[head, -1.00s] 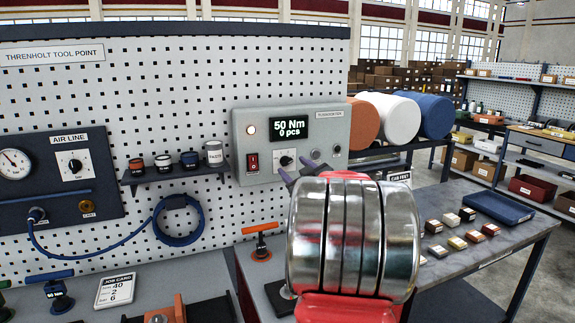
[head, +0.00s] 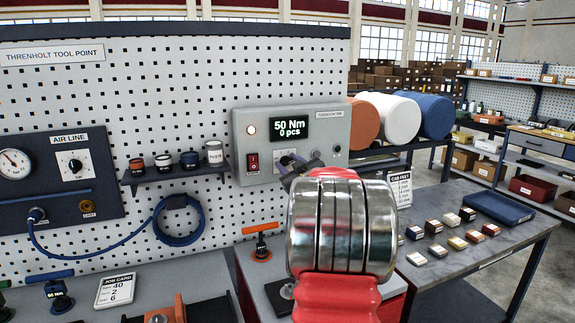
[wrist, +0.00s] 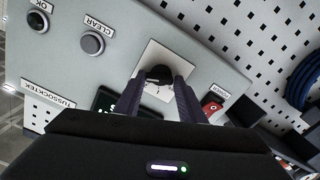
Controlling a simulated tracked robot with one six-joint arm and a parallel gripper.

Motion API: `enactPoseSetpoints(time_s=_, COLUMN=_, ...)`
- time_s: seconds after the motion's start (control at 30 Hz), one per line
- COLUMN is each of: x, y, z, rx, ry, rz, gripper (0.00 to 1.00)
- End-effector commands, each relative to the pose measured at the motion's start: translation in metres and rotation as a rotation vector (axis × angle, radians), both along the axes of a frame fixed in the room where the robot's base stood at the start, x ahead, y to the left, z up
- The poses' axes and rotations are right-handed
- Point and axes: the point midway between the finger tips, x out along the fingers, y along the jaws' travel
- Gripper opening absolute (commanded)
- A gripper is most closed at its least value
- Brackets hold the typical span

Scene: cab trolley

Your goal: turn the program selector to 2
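The program selector (wrist: 160,75) is a dark round knob on a white plate on the grey control box (head: 240,150). In the head view its white plate (head: 283,157) is partly hidden by my fingers. My gripper (wrist: 161,86) points at the box, with one dark finger on each side of the knob. The fingers are apart; I cannot tell whether they touch the knob. My gripper (head: 301,164) also shows in the head view, in front of the selector. The pointer's setting cannot be read. The display (head: 293,128) reads 50 Nm, 0 pcs.
A red rocker switch (head: 253,162) sits left of the selector; it also shows in the wrist view (wrist: 212,104). CLEAR (wrist: 92,43) and OK (wrist: 38,21) buttons are on the other side. A job card (head: 115,290) reads 40, 2, 6. A shelf with several small containers is left of the box.

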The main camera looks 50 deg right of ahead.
Motion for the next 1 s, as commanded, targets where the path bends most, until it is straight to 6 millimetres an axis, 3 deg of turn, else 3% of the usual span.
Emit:
enactPoseSetpoints(time_s=0.33, x=0.0003, y=0.0007, z=-0.0004, rx=0.0, ry=0.001, rz=0.002, gripper=0.12)
enactPoseSetpoints(time_s=0.37, x=0.0013, y=0.0086, z=0.0001, rx=0.0, ry=0.001, rz=0.004, gripper=0.1)
enactPoseSetpoints(time_s=0.67, x=0.003, y=0.0032, z=-0.0011, rx=-0.025, ry=0.016, rz=0.007, gripper=0.1)
enactPoseSetpoints(time_s=1.0, x=0.0042, y=0.0042, z=-0.0013, rx=-0.172, ry=0.102, rz=0.008, gripper=0.1)
